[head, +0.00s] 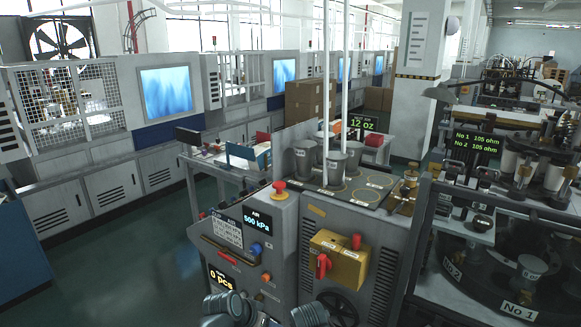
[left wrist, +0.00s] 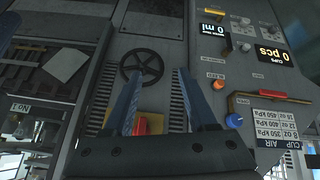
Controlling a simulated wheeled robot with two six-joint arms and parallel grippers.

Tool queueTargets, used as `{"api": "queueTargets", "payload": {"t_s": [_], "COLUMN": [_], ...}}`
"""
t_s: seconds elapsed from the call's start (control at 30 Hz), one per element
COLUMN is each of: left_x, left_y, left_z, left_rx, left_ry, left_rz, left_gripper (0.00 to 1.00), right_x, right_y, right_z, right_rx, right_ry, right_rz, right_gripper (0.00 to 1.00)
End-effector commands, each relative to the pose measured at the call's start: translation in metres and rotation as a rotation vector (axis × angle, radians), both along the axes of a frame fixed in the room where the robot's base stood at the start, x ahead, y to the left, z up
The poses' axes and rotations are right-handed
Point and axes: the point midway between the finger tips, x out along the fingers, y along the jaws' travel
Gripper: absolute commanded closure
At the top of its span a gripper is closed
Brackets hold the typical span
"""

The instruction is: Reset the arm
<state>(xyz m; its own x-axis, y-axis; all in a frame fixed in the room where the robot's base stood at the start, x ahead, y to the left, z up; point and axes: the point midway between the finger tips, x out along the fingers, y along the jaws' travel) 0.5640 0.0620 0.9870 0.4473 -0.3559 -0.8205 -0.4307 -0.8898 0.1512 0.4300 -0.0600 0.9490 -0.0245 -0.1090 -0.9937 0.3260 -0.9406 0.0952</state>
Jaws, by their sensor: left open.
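My left gripper (left wrist: 160,75) shows in the left wrist view with its two blue-grey fingers spread apart and nothing between them. Its fingers are in front of the grey machine front, below the black handwheel (left wrist: 142,66) in that picture. In the head view the handwheel (head: 337,306) is at the bottom edge. Grey parts of my arms show at the bottom of the head view, but no fingertips can be made out there. My right gripper is not seen in either view.
The grey machine cabinet (head: 245,272) carries a red button (head: 279,187), a yellow box (head: 338,262) with red levers and an "AIR 500 kPa" display (head: 258,222). Grey cups (head: 335,168) stand on its top. A dark turntable machine (head: 475,262) stands at right. Floor (head: 125,260) is clear at left.

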Motion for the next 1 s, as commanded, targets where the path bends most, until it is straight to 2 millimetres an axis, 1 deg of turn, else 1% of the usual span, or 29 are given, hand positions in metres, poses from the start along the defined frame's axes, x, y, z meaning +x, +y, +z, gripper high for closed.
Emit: {"api": "queueTargets", "payload": {"t_s": [0.03,0.1,0.2,0.4,0.43,0.5,0.8,0.9,1.0], "left_x": [-0.008,-0.022,-0.039,-0.075,-0.078,-0.083,-0.110,-0.121,-0.129], "left_y": [0.015,0.035,0.061,0.111,0.106,0.089,0.034,0.018,0.006], "left_z": [-0.009,-0.020,-0.030,-0.039,-0.039,-0.039,-0.039,-0.039,-0.038], "left_rx": [0.032,0.076,0.140,0.267,0.277,0.295,0.392,0.426,0.453], "left_ry": [0.071,0.169,0.286,0.482,0.489,0.488,0.504,0.508,0.510], "left_rz": [0.042,0.106,0.200,0.406,0.398,0.354,0.202,0.153,0.116], "left_gripper": [0.43,0.43,0.43,0.43,0.43,0.43,0.43,0.43,0.43], "right_x": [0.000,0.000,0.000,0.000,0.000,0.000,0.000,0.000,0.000], "right_y": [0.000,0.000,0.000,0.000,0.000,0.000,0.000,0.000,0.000], "right_z": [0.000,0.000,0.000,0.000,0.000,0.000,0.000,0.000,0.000], "right_rx": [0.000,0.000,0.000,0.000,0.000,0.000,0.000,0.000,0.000], "right_ry": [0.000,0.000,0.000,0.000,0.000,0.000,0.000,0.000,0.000], "right_rz": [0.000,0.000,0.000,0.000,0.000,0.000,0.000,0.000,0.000], "right_gripper": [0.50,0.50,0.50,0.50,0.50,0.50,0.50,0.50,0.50]}}
